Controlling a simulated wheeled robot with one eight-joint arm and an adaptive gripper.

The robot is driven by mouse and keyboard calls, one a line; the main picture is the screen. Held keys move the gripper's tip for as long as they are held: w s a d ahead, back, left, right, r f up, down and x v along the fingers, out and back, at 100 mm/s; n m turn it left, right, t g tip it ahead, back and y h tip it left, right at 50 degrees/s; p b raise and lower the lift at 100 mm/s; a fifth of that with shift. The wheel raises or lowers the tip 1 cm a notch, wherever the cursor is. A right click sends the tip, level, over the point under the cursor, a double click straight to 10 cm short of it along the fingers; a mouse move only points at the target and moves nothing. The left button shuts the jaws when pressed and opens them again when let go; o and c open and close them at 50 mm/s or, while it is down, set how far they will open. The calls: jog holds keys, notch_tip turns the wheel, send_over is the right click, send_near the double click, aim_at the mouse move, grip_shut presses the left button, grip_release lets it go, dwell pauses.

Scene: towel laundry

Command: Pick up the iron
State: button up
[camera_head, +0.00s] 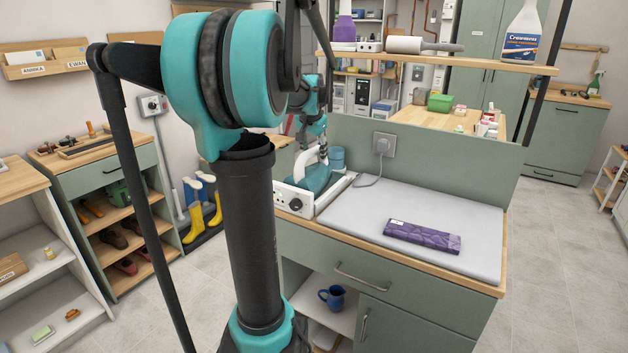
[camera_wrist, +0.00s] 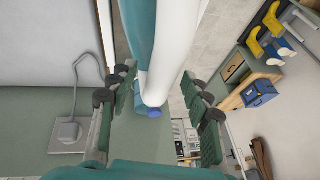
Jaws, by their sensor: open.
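The iron (camera_head: 317,180) is teal with a white handle and rests on its white steam station at the left end of the ironing counter. In the wrist view, the iron (camera_wrist: 165,60) fills the upper middle, its white handle ending in a blue tip. My gripper (camera_wrist: 165,102) is open, with one finger on each side of the white handle. I cannot tell whether either finger touches it. In the head view, my gripper (camera_head: 322,147) is small, directly above the iron, and my arm hides part of the area to its left.
A white ironing pad (camera_head: 370,222) covers the counter, with a folded purple towel (camera_head: 422,237) on it. A green panel (camera_head: 450,160) with a plugged-in socket (camera_head: 384,144) stands behind, its cord running toward the station. A wooden shelf (camera_head: 480,61) holding bottles hangs above.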

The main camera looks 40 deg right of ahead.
jog(key=shift+w+d+f, duration=0.1)
jog(key=shift+f, duration=0.3)
grip_shut()
